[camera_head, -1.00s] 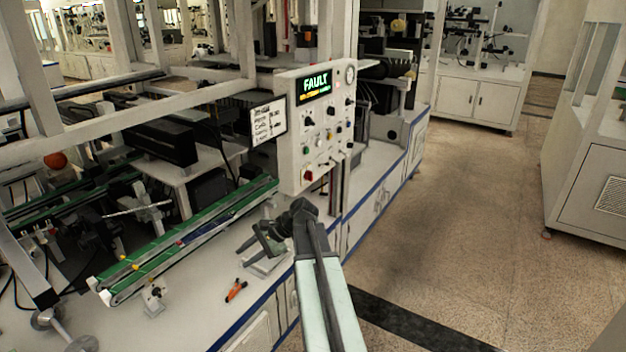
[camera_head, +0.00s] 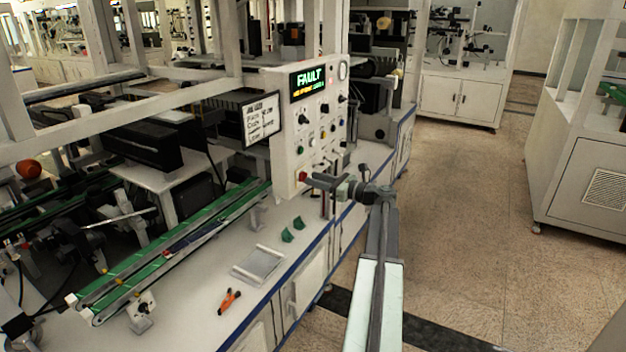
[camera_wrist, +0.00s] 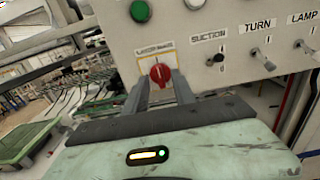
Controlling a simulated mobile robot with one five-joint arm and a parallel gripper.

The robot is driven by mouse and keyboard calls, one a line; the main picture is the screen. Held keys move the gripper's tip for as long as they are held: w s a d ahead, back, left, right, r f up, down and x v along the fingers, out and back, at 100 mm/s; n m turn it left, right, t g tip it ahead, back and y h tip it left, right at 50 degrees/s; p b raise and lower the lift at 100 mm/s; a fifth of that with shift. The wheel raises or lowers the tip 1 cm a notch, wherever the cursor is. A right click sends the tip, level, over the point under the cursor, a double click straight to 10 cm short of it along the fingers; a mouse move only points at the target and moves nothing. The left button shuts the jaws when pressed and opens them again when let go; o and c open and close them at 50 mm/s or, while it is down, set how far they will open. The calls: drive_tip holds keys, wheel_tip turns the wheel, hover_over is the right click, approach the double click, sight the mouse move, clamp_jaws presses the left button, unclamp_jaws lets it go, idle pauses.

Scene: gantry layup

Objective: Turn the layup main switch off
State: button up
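The main switch is a red rotary knob (camera_wrist: 160,73) on a yellow-edged plate, low on the white control panel (camera_wrist: 210,20); its label is too blurred to read surely. In the head view the red knob (camera_head: 302,176) is at the panel's lower left. My gripper (camera_wrist: 160,88) is open, its two grey fingers pointing at the panel on either side of and just below the knob. I cannot tell whether they touch it. In the head view my gripper (camera_head: 314,180) is right at the panel face. The panel display (camera_head: 308,84) reads FAULT.
A green button (camera_wrist: 140,11) sits above the knob. Toggles labelled SUCTION (camera_wrist: 216,58), TURN (camera_wrist: 263,58) and LAMP (camera_wrist: 305,47) are to its right. Green pieces (camera_head: 293,230) and an orange tool (camera_head: 229,300) lie on the bench below. The aisle floor (camera_head: 470,220) is clear.

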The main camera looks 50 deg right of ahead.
drive_tip(key=shift+x, duration=0.85)
